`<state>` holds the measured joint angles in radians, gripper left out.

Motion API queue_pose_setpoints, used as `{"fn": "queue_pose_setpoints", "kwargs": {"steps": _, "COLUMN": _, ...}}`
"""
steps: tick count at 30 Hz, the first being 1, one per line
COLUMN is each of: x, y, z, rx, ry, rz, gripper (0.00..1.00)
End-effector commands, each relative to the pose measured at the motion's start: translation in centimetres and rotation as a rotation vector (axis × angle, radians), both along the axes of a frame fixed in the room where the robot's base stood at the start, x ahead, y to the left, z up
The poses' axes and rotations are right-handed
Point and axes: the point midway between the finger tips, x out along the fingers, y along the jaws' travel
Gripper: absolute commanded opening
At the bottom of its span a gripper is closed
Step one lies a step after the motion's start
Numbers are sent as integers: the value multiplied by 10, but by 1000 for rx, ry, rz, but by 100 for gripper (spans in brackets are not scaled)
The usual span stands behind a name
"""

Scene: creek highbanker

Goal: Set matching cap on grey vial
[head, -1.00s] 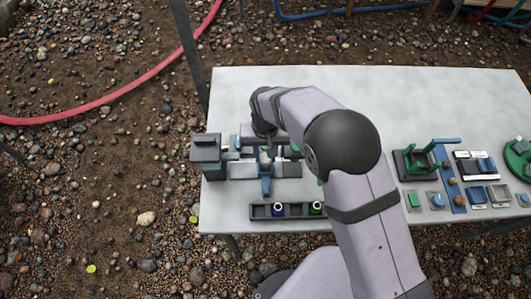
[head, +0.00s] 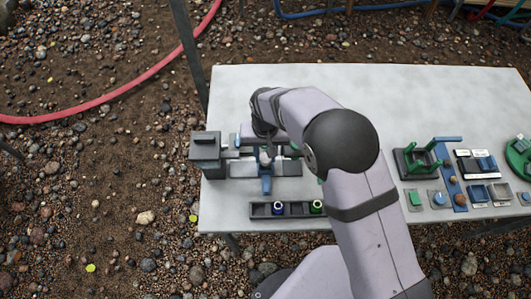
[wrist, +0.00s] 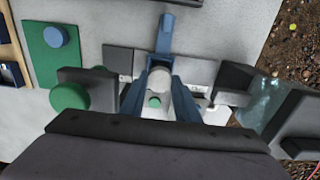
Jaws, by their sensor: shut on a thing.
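My gripper (wrist: 158,88) points down over a fixture at the left end of the table, its two blue fingers closed around a light grey rounded piece (wrist: 158,77). This piece also shows in the head view (head: 265,158), below my wrist. I cannot tell whether it is the cap alone or the cap on the grey vial, as whatever is under it is hidden. The fixture (head: 240,170) has grey blocks, and a blue bar (head: 266,186) sticks out toward the table's front edge. A small green dot (wrist: 155,101) shows between the fingers.
A dark rack (head: 298,211) at the front edge holds a blue vial (head: 278,208) and a green vial (head: 316,207). A dark grey box (head: 206,152) stands at the left edge. Several small trays and blocks fill the right side. The back of the table (head: 420,95) is clear.

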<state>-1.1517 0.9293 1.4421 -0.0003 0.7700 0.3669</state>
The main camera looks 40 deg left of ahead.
Motion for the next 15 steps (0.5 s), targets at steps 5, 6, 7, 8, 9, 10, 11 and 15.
{"fn": "queue_pose_setpoints", "kwargs": {"steps": 5, "x": 0, "y": 0, "z": 0, "rx": 1, "ry": -1, "rz": 0, "gripper": 8}}
{"fn": "queue_pose_setpoints", "kwargs": {"steps": 6, "x": 0, "y": 0, "z": 0, "rx": 1, "ry": -1, "rz": 0, "gripper": 8}}
{"fn": "queue_pose_setpoints", "kwargs": {"steps": 7, "x": 0, "y": 0, "z": 0, "rx": 1, "ry": -1, "rz": 0, "gripper": 8}}
{"fn": "queue_pose_setpoints", "kwargs": {"steps": 8, "x": 0, "y": 0, "z": 0, "rx": 1, "ry": -1, "rz": 0, "gripper": 8}}
{"fn": "queue_pose_setpoints", "kwargs": {"steps": 9, "x": 0, "y": 0, "z": 0, "rx": 1, "ry": -1, "rz": 0, "gripper": 33}}
{"fn": "queue_pose_setpoints", "kwargs": {"steps": 10, "x": 0, "y": 0, "z": 0, "rx": 1, "ry": -1, "rz": 0, "gripper": 41}}
{"fn": "queue_pose_setpoints", "kwargs": {"steps": 11, "x": 0, "y": 0, "z": 0, "rx": 1, "ry": -1, "rz": 0, "gripper": 48}}
{"fn": "queue_pose_setpoints", "kwargs": {"steps": 15, "x": 0, "y": 0, "z": 0, "rx": 1, "ry": -1, "rz": 0, "gripper": 51}}
